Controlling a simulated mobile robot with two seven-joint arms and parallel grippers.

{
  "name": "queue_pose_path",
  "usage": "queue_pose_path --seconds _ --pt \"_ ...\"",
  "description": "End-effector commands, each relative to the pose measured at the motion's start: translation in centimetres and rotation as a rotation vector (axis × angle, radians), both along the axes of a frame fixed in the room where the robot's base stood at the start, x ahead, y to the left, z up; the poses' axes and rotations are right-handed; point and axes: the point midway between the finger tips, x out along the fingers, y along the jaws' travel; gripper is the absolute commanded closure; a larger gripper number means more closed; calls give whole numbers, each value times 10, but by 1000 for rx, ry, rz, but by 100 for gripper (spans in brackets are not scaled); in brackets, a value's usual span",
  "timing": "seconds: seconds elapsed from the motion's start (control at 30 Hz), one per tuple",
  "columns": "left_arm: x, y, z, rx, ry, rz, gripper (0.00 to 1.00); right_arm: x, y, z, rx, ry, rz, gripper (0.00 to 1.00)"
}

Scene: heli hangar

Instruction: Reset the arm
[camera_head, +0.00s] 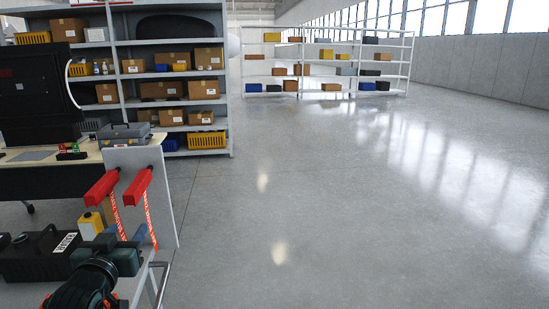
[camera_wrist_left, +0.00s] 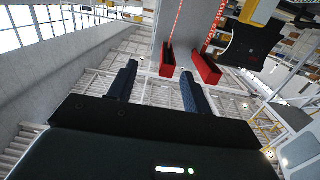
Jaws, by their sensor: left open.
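My left gripper (camera_head: 122,235) is at the lower left of the head view, above a cart. It also shows in the left wrist view (camera_wrist_left: 160,78), where its two dark fingers stand apart with nothing between them. Beyond the fingers are two red covers (camera_head: 102,187) with red-and-white ribbons, by an upright grey panel (camera_head: 160,210). They show in the wrist view too (camera_wrist_left: 206,70), apart from the fingers. My right gripper is in neither view.
A black case (camera_head: 30,262) with a white label and a yellow container (camera_head: 90,226) are beside my left gripper. A desk (camera_head: 60,162) with a monitor (camera_head: 35,95) and a grey toolbox (camera_head: 124,133) stands behind. Shelves (camera_head: 228,100) hold boxes. The floor (camera_head: 360,210) at right is clear.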

Motion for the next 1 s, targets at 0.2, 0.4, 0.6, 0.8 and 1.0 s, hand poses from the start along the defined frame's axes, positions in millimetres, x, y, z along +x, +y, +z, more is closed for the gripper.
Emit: queue_pose_path --seconds 0.2,0.4,0.6,0.8,1.0 --pt "-51 -79 -122 26 241 -178 50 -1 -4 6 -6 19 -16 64" --pt "-139 -155 -210 6 429 -346 50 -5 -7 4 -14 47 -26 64" --pt "-207 -201 -248 -31 534 -444 50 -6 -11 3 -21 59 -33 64" --pt "-226 -214 -256 -41 557 -470 50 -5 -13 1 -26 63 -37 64" --pt "-225 -213 -256 -40 556 -469 56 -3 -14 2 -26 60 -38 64"
